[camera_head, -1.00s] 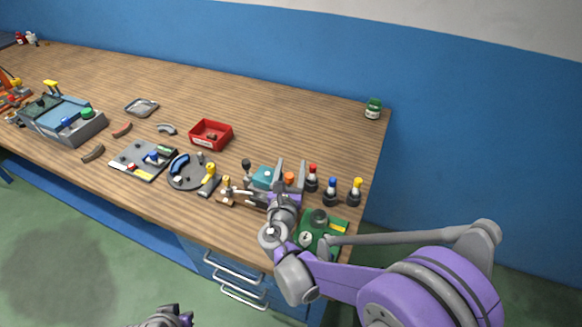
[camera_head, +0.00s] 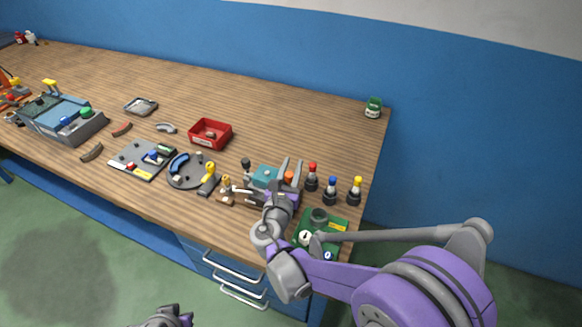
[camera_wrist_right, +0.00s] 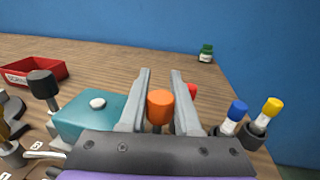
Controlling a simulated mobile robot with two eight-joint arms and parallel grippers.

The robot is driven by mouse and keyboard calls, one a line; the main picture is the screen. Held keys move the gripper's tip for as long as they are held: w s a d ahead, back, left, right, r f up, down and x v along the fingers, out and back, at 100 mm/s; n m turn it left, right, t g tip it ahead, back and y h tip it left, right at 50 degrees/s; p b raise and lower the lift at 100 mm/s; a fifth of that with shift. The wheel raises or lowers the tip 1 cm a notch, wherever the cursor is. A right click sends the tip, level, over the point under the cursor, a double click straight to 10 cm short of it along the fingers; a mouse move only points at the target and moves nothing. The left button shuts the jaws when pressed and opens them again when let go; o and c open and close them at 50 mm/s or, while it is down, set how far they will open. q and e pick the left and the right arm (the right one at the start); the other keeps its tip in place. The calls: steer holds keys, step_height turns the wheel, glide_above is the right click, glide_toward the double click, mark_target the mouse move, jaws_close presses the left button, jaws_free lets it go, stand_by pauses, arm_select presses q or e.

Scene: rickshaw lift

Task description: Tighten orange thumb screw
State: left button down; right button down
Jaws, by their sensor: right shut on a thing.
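The orange thumb screw (camera_head: 289,176) stands beside a teal block (camera_head: 264,176) near the right end of the workbench. In the right wrist view its rounded orange head (camera_wrist_right: 160,105) sits between the two grey fingers of my right gripper (camera_wrist_right: 160,72), with the teal block (camera_wrist_right: 95,122) just to the left. My right gripper (camera_head: 292,163) is shut on the orange thumb screw, its fingertips reaching past the head. The screw's lower part is hidden behind the gripper body. Only a dark tip of my left gripper (camera_head: 168,315) shows at the bottom edge; its jaws cannot be made out.
Red, blue (camera_head: 331,190) and yellow (camera_head: 356,190) topped posts stand close to the right. A black-knobbed post (camera_wrist_right: 42,88) stands left of the teal block. A green unit (camera_head: 335,222) lies in front.

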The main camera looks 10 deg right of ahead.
steer(key=m+h, duration=0.1)
steer(key=m+g+h, duration=0.1)
steer(key=g+h+b, duration=0.1)
steer(key=shift+s+d+m+h, duration=0.2)
steer(key=shift+d+m+h, duration=0.1)
steer(key=shift+m, duration=0.1)
steer(key=shift+s+d+m+g+h, duration=0.1)
steer(key=shift+m+g+h, duration=0.4)
steer(key=shift+g+h, duration=0.1)
steer(key=shift+s+d+m+g+h, duration=0.1)
steer(key=shift+m+g+h, duration=0.4)
steer(key=shift+g+h, duration=0.1)
steer(key=c, duration=0.6)
jaws_free()
steer(key=shift+s, duration=0.1)
steer(key=b+v, duration=0.1)
steer(key=v, duration=0.9)
steer(key=shift+s+a, duration=0.15)
steer(key=shift+a, duration=0.2)
